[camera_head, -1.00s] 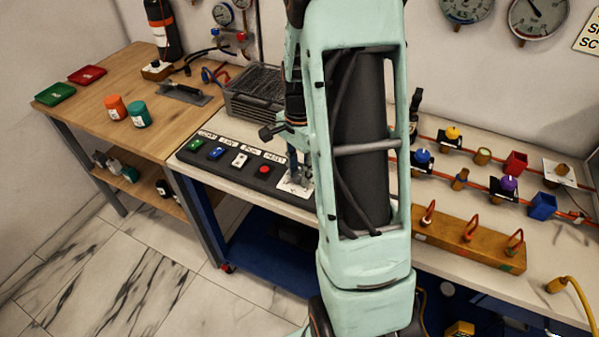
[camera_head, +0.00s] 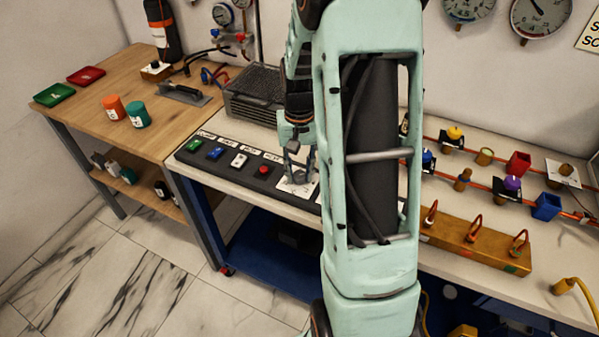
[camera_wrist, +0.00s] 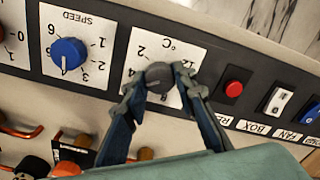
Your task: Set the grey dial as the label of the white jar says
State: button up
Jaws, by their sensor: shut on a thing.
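The grey dial (camera_wrist: 158,73) sits on a white plate (camera_wrist: 150,45) marked °C with numbers around it; a 2 and a 4 are readable in the wrist view. My gripper (camera_wrist: 159,82) is shut on the dial, one finger on each side. In the head view my gripper (camera_head: 298,172) is down at the white plate at the right end of the black button panel, and the dial is hard to make out there. The dial's pointer mark is not clear. A pale jar-like thing (camera_head: 113,166) stands on the lower shelf of the wooden table; no label is readable on it.
A blue SPEED dial (camera_wrist: 68,54) is beside the grey dial in the wrist view. A red button (camera_wrist: 234,89) is close on the other side. Orange (camera_head: 114,107) and teal (camera_head: 138,114) jars stand on the wooden table.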

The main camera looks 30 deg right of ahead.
aim_at(299, 174)
jog(key=n, duration=0.6)
jog(key=shift+n, duration=0.3)
dwell(0.4)
jog(key=o, duration=1.2)
jog(key=shift+c, duration=0.2)
jog(key=shift+r, duration=0.1)
notch_tip(299, 174, up, 12)
